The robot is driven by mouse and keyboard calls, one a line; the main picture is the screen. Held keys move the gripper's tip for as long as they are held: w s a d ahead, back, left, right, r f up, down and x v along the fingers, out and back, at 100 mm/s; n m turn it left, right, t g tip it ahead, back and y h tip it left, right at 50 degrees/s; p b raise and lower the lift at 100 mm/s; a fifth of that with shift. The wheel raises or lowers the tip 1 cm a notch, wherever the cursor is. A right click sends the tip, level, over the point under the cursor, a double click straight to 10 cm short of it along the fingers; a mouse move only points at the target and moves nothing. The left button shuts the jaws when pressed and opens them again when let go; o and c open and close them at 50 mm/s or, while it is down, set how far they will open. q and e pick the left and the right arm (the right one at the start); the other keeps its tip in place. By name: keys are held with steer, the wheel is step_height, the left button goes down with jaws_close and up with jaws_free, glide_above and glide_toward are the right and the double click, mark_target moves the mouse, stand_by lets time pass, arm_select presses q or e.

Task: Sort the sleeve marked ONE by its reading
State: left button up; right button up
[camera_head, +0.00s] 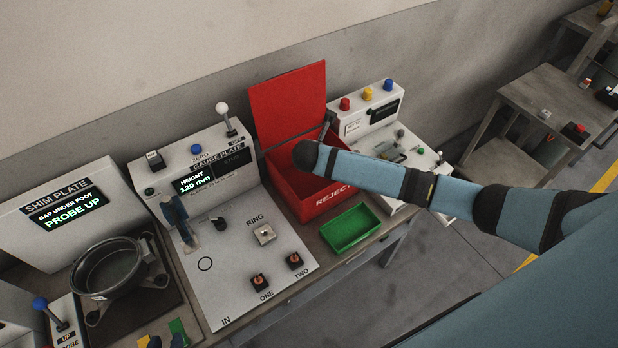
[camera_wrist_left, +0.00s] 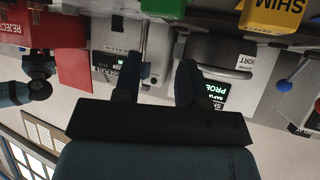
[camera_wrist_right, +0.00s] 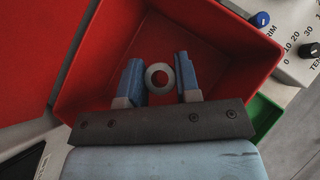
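In the right wrist view a plain grey ring-shaped sleeve (camera_wrist_right: 158,64) sits between the blue fingers of my right gripper (camera_wrist_right: 158,78). The fingers appear to touch both its sides; no mark on it is readable. Behind it is the inside of the red reject bin (camera_head: 329,203). In the head view my right arm hides that gripper. The ONE stand (camera_head: 259,282) and TWO stand (camera_head: 295,260) show orange-brown tops. The gauge plate display (camera_head: 196,184) reads HEIGHT 120 mm. My left gripper (camera_wrist_left: 156,80) has its fingers apart and nothing visible between them.
A green tray (camera_head: 350,229) is in front of the reject bin, whose red lid stands up. The shim plate unit (camera_head: 65,210) with a round metal part (camera_head: 108,268) is at the left. A control box (camera_head: 366,115) is right of the bin.

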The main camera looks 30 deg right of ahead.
steer(key=o, duration=0.5)
arm_select(q)
steer(key=shift+d, duration=0.15)
steer(key=shift+s+f, duration=0.1)
steer(key=shift+d+f+b, duration=0.1)
steer(key=shift+f+b, duration=0.5)
steer(key=shift+w+r, duration=0.15)
steer(key=shift+w, duration=0.05)
arm_select(e)
steer(key=v, duration=1.3)
steer(key=shift+s+a+r, duration=0.2)
steer(key=shift+a+r, duration=0.05)
arm_select(q)
steer(key=shift+s, duration=0.2)
